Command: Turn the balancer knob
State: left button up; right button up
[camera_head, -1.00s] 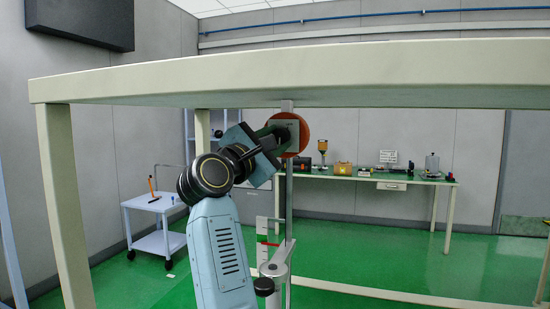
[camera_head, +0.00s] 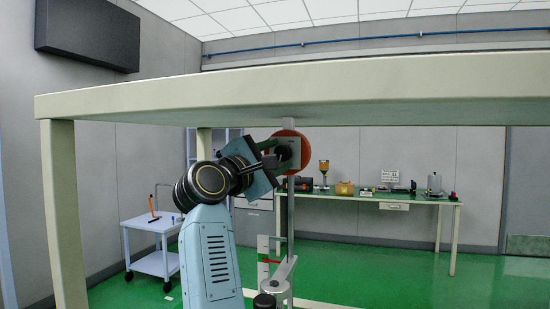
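An orange-red round disc (camera_head: 302,138), which looks like the balancer knob, hangs under the edge of the pale tabletop. A small grey square plate sits at its front, and a thin grey upright post (camera_head: 291,215) runs down below it. The dark fingers overlap the disc's lower left in the picture. Whether they touch or grip it is hidden by the wrist. My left gripper is out of view.
The pale table (camera_head: 300,95) spans the view above my arm, with a leg (camera_head: 63,210) at left. A white wheeled cart (camera_head: 150,230) stands at left. A green-topped bench (camera_head: 400,199) with instruments stands at the back. The green floor between is mostly clear.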

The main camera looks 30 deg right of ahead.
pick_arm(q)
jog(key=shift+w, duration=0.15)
pick_arm(e)
jog(key=shift+o, duration=0.9)
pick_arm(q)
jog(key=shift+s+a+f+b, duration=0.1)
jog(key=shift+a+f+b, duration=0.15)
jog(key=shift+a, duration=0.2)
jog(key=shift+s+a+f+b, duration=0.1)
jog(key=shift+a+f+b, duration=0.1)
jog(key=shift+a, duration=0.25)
pick_arm(e)
jog(key=v, duration=0.7)
jog(key=shift+a, duration=0.25)
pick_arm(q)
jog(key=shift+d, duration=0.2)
pick_arm(e)
jog(key=shift+s, duration=0.1)
